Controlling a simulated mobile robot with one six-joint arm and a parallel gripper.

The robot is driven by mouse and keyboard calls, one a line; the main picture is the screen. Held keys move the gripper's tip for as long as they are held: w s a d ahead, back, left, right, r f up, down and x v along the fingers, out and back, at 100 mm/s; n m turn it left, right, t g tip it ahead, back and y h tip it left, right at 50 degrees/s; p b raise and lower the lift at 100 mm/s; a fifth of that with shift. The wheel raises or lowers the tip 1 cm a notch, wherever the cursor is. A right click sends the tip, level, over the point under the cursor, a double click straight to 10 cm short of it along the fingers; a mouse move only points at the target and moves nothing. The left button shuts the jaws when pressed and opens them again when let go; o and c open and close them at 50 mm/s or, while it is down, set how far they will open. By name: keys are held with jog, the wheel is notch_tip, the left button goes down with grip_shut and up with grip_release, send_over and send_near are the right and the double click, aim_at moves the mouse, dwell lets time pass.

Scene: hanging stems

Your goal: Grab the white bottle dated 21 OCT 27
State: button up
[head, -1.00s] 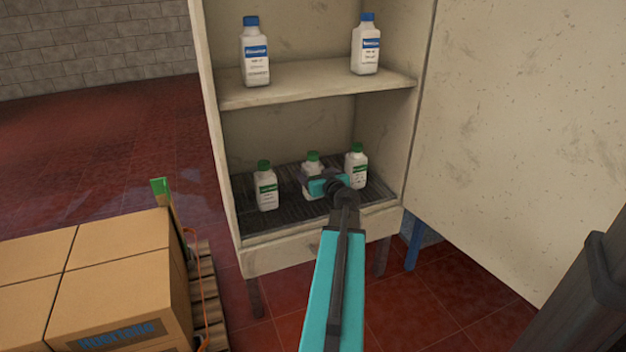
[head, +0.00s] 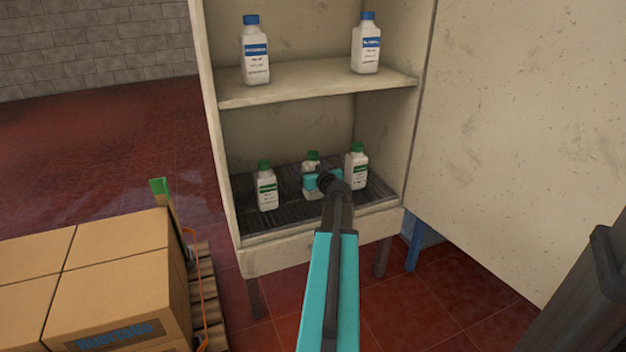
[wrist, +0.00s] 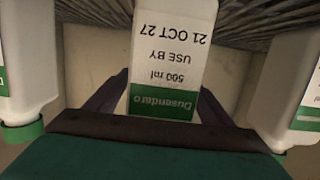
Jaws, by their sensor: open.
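The white bottle dated 21 OCT 27 (wrist: 172,55) shows upside down in the wrist view, with a green label band reading Dusendaro, 500 ml. It appears to be the middle green-capped bottle (head: 312,192) on the lower shelf in the head view, partly hidden by my gripper (head: 318,179). My gripper is open, with dark fingers on the left and right of this bottle in the wrist view (wrist: 160,105). Whether they touch it cannot be told. The bottle stands upright on the shelf.
Two similar green-capped bottles stand close by, one left (head: 266,188) and one right (head: 356,168). Two blue-capped bottles stand on the upper shelf (head: 310,82). The open cabinet door (head: 520,120) is at right. Stacked cartons (head: 110,270) stand at lower left.

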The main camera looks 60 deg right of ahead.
jog(key=c, duration=1.6)
jog(key=shift+c, duration=0.2)
jog(key=shift+r, duration=0.15)
